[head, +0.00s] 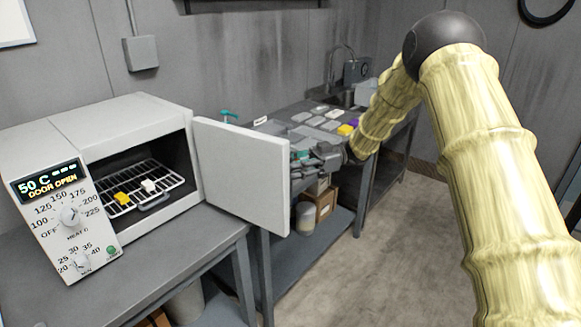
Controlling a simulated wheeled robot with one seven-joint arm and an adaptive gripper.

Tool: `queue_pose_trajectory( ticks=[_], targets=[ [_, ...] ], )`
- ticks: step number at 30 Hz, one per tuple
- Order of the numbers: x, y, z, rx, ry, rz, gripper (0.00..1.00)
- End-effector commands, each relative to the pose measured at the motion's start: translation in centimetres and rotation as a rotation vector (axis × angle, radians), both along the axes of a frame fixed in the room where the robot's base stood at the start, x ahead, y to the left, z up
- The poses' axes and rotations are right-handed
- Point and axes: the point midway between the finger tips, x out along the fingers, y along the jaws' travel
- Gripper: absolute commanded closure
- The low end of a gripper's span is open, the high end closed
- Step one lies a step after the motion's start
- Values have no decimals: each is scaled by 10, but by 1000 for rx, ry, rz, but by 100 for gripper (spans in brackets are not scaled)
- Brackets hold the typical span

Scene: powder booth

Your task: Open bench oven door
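The bench oven (115,115) stands at the left on a grey bench, and its display (47,180) reads 50 C and DOOR OPEN. The white oven door (243,170) is swung wide open to the right, showing the dark inside. A wire rack (158,198) in the oven holds a yellow piece (127,199) and a white piece (148,186). My gripper (305,157) is at the door's right edge, on its far side. Its fingertips are partly hidden by the door, so I cannot tell whether they touch it or are open.
The bench (150,262) has bare room in front of the oven. A second bench behind the door carries several small flat pieces, with a sink (345,98) at its far end. A cardboard box (325,202) and a pale container (304,217) sit on its lower shelf. The floor (400,240) at right is clear.

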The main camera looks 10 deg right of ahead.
Motion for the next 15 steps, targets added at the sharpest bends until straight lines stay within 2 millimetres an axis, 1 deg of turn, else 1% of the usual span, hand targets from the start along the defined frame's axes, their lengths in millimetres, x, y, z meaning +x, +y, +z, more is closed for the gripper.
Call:
queue_pose_trajectory(
  ticks=[8, 11, 15],
  targets=[
    [1, -1, 0, 0, -1, 0, 66],
    [2, -8, 0, 1, -1, 0, 66],
    [6, -28, 0, -1, -2, -1, 66]
  ],
)
